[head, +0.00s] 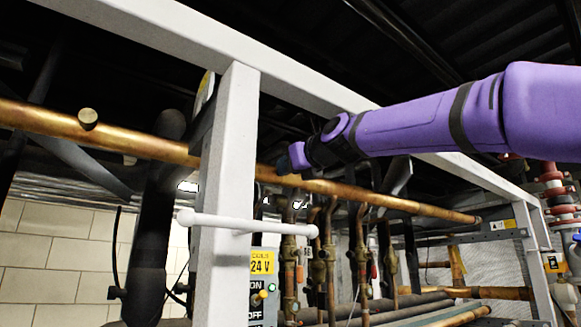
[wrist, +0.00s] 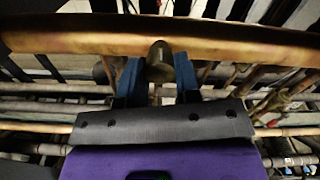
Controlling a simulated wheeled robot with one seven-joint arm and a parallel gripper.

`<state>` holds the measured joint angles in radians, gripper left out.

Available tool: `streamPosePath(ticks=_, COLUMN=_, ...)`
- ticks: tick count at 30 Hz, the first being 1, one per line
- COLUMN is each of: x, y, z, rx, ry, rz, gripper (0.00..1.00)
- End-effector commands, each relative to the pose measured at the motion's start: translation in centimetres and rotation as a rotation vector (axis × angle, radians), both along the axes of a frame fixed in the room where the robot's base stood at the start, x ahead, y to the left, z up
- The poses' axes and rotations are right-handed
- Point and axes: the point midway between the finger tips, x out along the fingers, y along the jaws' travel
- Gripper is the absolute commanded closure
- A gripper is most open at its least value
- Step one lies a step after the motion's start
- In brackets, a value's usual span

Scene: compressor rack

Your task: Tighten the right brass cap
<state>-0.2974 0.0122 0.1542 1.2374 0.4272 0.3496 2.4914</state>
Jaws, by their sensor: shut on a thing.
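The right brass cap (wrist: 160,60) sits on the copper pipe (wrist: 80,36) in the wrist view. My gripper (wrist: 158,78) is shut on it, with one blue finger on each side. In the head view my gripper (head: 288,161) reaches the copper pipe (head: 140,144) just right of the white post. The right cap is mostly hidden there by my gripper. Another brass cap (head: 88,119) stands out from the same pipe further left, and nothing holds it.
A white upright post (head: 228,170) stands just left of my gripper. A white horizontal bar (head: 248,223) sticks out below it. A control box (head: 263,285) marked 24 V and several vertical copper pipes (head: 362,255) are below. A white frame beam (head: 300,85) runs above.

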Motion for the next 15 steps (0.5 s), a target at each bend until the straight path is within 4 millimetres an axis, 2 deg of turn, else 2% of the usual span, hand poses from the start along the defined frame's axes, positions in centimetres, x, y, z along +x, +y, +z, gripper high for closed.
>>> streamPosePath(ticks=15, x=0.09, y=0.07, z=-0.27, rx=0.026, ry=0.026, rz=0.001, gripper=0.93)
